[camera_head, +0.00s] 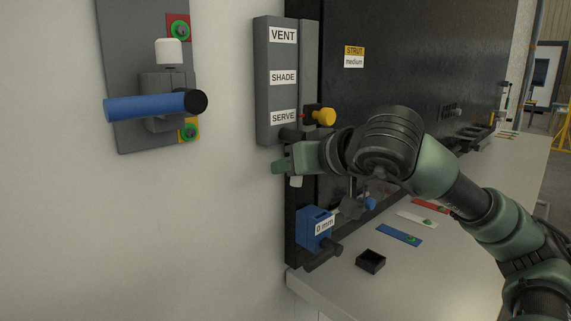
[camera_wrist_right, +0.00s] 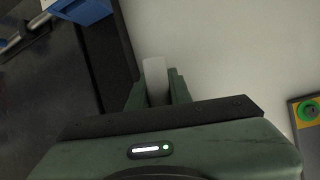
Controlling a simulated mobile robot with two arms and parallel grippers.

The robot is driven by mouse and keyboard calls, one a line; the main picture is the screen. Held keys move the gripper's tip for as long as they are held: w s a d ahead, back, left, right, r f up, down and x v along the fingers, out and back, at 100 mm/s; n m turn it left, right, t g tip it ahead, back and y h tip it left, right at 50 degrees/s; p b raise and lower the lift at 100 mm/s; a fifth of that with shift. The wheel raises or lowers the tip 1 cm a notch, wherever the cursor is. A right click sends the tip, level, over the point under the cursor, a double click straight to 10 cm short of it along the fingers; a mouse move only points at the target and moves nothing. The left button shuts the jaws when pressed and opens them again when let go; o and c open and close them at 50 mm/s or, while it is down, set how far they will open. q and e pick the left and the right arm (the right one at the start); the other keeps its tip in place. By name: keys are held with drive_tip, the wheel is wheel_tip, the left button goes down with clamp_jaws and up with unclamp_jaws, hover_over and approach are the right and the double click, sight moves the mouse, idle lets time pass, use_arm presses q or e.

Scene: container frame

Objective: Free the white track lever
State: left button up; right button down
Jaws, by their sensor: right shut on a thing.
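My right gripper (camera_head: 284,165) is at the left edge of the dark panel, just below the grey sign box. It is shut on a white lever (camera_head: 296,181), whose end sticks out below the green fingers. In the right wrist view the white lever (camera_wrist_right: 155,78) stands between the two fingers (camera_wrist_right: 157,92), with the pale wall behind it. The gripper hides the lever's base and any track there. My left gripper is not in view.
The grey box (camera_head: 276,80) reads VENT, SHADE and SERVE. A yellow knob (camera_head: 325,117) sits beside it. A wall plate (camera_head: 120,60) carries a blue handle (camera_head: 145,107) and white knob (camera_head: 168,52). A black tray (camera_head: 370,261) stands on the counter.

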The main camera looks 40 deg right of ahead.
drive_tip(key=shift+f, duration=0.1)
idle(0.4)
drive_tip(key=c, duration=1.3)
unclamp_jaws()
